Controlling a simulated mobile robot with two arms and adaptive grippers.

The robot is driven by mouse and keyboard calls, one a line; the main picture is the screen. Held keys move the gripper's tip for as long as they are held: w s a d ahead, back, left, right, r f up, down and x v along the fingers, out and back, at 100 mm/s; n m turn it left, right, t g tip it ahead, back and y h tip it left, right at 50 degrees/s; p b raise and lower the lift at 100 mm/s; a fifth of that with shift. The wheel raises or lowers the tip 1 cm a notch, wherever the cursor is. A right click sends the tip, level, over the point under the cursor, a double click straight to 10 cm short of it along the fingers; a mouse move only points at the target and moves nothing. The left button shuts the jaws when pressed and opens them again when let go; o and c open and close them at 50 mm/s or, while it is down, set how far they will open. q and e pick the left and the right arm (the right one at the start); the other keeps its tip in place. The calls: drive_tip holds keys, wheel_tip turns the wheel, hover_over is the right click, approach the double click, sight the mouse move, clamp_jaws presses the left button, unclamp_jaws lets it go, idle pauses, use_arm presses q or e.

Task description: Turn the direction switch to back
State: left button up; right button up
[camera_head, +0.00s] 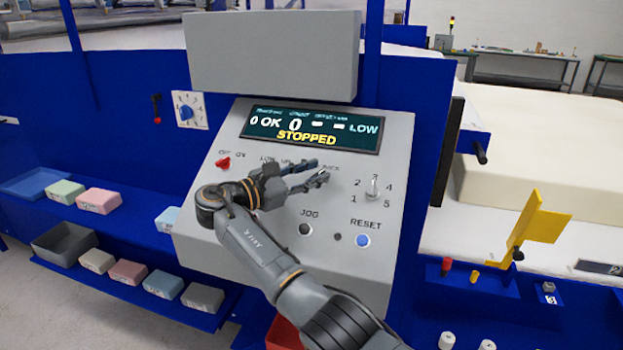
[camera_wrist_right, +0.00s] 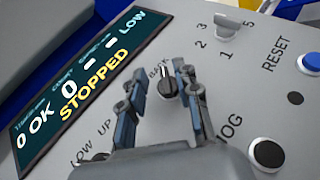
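The direction switch is a small black knob (camera_wrist_right: 168,84) on the grey control panel (camera_head: 377,262), with a partly covered BACK label beside it in the right wrist view. The exact direction its pointer faces is hard to tell. My right gripper (camera_head: 316,170) reaches over the panel from below. In the wrist view my right gripper (camera_wrist_right: 159,76) is open, with one finger on each side of the knob. I cannot tell whether either finger touches it. In the head view the knob is mostly hidden by the fingers. The display (camera_head: 311,131) reads STOPPED and LOW. My left gripper is out of view.
A numbered selector knob (camera_head: 374,188), black JOG button (camera_head: 305,229) and blue RESET button (camera_head: 362,241) sit to the right and below. A red switch (camera_head: 223,163) is at the panel's left. A grey box (camera_head: 272,55) overhangs the display. Foam blocks (camera_head: 99,200) lie on left shelves.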

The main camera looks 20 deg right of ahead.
wheel_tip(320, 180, up, 9)
drive_tip(key=shift+f, duration=0.15)
idle(0.4)
